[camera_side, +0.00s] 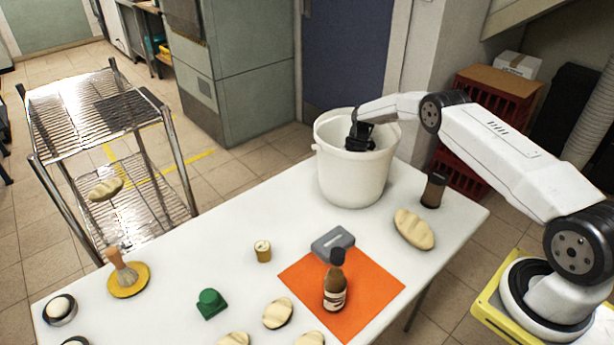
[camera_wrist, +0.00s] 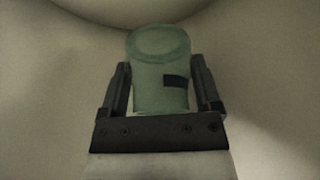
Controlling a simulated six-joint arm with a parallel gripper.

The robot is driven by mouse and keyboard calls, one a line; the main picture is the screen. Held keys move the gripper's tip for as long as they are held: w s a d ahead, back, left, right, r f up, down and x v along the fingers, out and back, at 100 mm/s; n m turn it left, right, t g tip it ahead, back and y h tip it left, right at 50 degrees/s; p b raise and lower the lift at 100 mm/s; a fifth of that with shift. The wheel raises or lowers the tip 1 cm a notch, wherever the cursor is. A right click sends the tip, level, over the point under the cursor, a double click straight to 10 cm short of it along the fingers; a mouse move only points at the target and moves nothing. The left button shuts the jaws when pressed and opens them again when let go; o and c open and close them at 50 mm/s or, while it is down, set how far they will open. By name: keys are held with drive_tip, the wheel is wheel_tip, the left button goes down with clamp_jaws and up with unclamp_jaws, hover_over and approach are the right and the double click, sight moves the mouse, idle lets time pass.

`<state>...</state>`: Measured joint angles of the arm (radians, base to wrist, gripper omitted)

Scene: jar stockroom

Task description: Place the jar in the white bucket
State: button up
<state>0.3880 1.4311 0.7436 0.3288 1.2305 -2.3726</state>
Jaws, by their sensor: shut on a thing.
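The white bucket (camera_side: 352,182) stands on the far part of the white table in the side view. My gripper (camera_side: 360,136) reaches down inside its rim, and the bucket's front wall hides the fingertips there. In the wrist view my gripper (camera_wrist: 160,88) is shut on the jar (camera_wrist: 158,72), with one finger on each side. The jar is pale green and translucent with a small dark patch. The bucket's pale inner wall (camera_wrist: 55,90) surrounds it in the wrist view. I cannot tell whether the jar touches the bucket's bottom. The jar is hidden in the side view.
A dark jar (camera_side: 433,190) and a bread loaf (camera_side: 414,229) are right of the bucket. A brown bottle (camera_side: 335,282) stands on an orange mat (camera_side: 372,300) by a grey block (camera_side: 333,243).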

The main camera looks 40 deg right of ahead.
drive_tip(key=shift+f, duration=0.6)
drive_tip(key=shift+f, duration=0.1)
drive_tip(key=shift+f, duration=1.95)
drive_tip(key=shift+f, duration=0.15)
drive_tip(key=o, duration=1.2)
drive_tip(key=shift+o, duration=0.2)
drive_tip(key=shift+v, duration=3.95)
drive_tip(key=shift+a, duration=0.1)
